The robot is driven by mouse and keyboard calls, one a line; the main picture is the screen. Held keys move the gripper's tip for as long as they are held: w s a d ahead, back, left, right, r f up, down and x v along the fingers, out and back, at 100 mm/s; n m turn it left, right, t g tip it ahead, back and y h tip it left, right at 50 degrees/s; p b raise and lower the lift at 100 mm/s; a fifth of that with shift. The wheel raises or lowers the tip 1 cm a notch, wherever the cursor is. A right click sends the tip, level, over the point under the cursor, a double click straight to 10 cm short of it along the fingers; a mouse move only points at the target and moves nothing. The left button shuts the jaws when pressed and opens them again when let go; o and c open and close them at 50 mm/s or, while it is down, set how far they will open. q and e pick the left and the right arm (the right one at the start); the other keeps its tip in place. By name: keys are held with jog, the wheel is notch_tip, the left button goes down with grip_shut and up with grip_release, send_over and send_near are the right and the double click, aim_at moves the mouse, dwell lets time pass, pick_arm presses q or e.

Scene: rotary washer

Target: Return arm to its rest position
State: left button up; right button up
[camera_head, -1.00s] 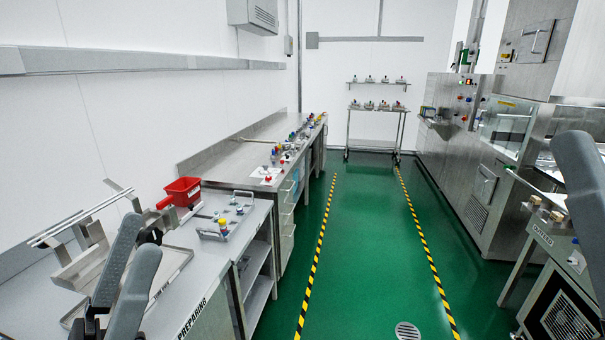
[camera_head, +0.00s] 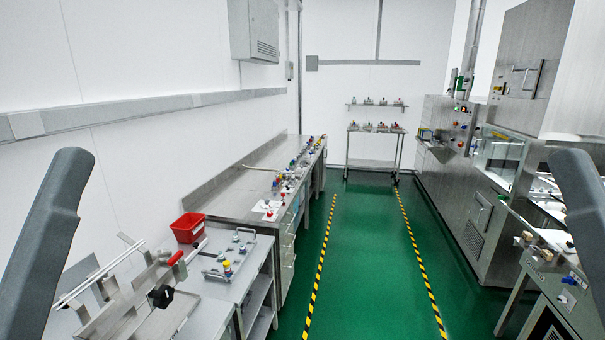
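A grey link of my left arm (camera_head: 45,245) stands upright at the left edge, leaning a little to the right at its top. A matching grey link of my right arm (camera_head: 585,225) stands at the right edge, leaning to the left at its top. Both links run out of the picture at the bottom. Neither gripper's fingers show, so what they hold or how they stand is hidden.
A left bench holds a red bin (camera_head: 187,228), a metal device with a red handle and black knob (camera_head: 160,296), and a small tray (camera_head: 230,268). Steel machines (camera_head: 500,150) line the right. The green floor (camera_head: 372,270) between the striped lines is clear.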

notch_tip(320, 180, up, 23)
jog(key=p, duration=1.9)
